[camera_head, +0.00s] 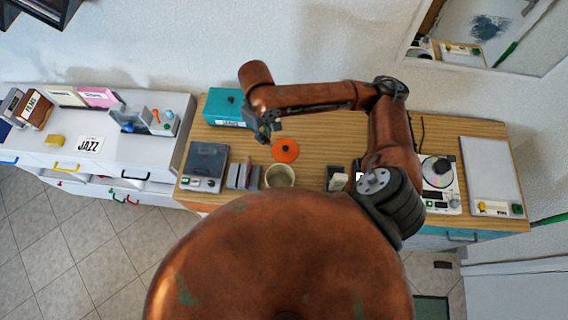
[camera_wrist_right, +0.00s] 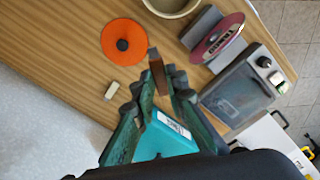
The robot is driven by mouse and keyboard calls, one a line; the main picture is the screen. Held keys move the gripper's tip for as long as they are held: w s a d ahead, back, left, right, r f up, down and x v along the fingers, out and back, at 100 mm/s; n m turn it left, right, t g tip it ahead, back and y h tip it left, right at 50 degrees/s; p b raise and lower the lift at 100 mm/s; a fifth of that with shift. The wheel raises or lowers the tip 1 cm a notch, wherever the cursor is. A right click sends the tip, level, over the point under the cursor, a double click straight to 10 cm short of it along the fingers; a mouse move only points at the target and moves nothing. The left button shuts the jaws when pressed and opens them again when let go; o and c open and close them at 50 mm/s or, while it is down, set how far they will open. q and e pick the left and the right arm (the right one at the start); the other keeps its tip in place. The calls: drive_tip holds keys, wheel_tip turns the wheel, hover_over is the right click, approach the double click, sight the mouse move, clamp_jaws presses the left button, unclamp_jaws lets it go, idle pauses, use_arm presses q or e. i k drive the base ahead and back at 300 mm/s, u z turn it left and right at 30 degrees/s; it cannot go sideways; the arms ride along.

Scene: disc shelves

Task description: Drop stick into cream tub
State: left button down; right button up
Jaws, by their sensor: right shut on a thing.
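The cream tub (camera_head: 280,176) stands open-topped near the front of the wooden table, left of its middle. Part of it shows at the top edge of the right wrist view (camera_wrist_right: 172,8). My right gripper (camera_head: 266,133) is above the table, behind and slightly left of the tub and apart from it. In the right wrist view its fingers (camera_wrist_right: 160,88) are shut on the stick (camera_wrist_right: 156,74), a small brown piece with a grey end. The stick points out past the fingertips toward the tub side. In the head view the stick cannot be made out. My left gripper is out of view.
An orange disc (camera_head: 285,150) lies behind the tub. A disc rack (camera_head: 243,176) and a grey device (camera_head: 205,166) stand left of it. A teal box (camera_head: 226,106) is at the back left. A small beige block (camera_wrist_right: 112,90) lies on the table.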

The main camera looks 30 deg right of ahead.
sight(284, 183)
drive_tip(key=z, duration=1.1)
drive_tip(key=k, duration=0.9)
drive_tip(key=u, duration=0.75)
drive_tip(key=i, duration=0.5)
drive_tip(key=u, duration=0.05)
